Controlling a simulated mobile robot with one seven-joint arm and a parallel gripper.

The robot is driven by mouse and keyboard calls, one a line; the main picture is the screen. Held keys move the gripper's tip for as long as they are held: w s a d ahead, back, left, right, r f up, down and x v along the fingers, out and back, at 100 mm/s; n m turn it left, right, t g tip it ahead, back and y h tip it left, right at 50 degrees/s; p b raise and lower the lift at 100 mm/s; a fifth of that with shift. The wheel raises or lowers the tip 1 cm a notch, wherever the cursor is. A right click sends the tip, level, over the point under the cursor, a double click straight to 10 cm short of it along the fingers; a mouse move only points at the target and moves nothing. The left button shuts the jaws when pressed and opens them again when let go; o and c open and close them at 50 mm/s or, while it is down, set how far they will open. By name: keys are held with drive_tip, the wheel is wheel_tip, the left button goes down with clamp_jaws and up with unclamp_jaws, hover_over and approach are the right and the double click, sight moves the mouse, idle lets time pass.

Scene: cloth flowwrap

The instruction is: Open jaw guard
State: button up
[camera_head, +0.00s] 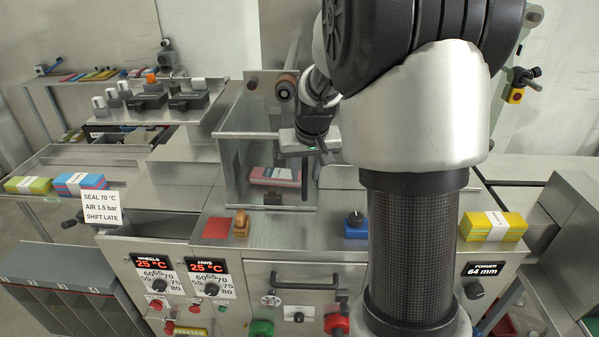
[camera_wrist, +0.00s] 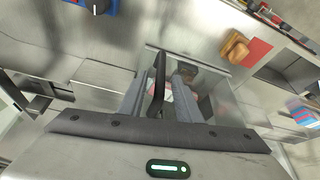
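The jaw guard (camera_head: 240,165) is a clear box-like cover with pale edges in the middle of the machine top. It looks closed, with a pink and white wrapped stack (camera_head: 281,175) visible through it. A dark upright bar handle (camera_head: 304,182) is at its right side. My gripper (camera_head: 308,152) is at the top of this handle. In the wrist view, the two grey fingers (camera_wrist: 158,95) are apart, with the dark handle (camera_wrist: 159,72) between them. Gaps show beside the handle, and contact cannot be told. The arm hides the area right of the guard.
A wooden block (camera_head: 241,223) and red square (camera_head: 217,228) lie in front of the guard. A blue knob box (camera_head: 355,225) stands to the right. A yellow stack (camera_head: 492,226) is farther right. Rollers (camera_head: 286,87) sit above the guard. Bare metal lies left of it.

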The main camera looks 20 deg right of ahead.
drive_tip(key=shift+x, duration=1.05)
clamp_jaws()
drive_tip(key=w+a, duration=0.4)
drive_tip(key=a, duration=0.7)
drive_tip(key=w+a+p, duration=0.1)
drive_tip(key=w+a, duration=0.4)
drive_tip(key=a, duration=0.6)
drive_tip(key=shift+w+a, duration=0.15)
drive_tip(key=shift+a, duration=0.05)
unclamp_jaws()
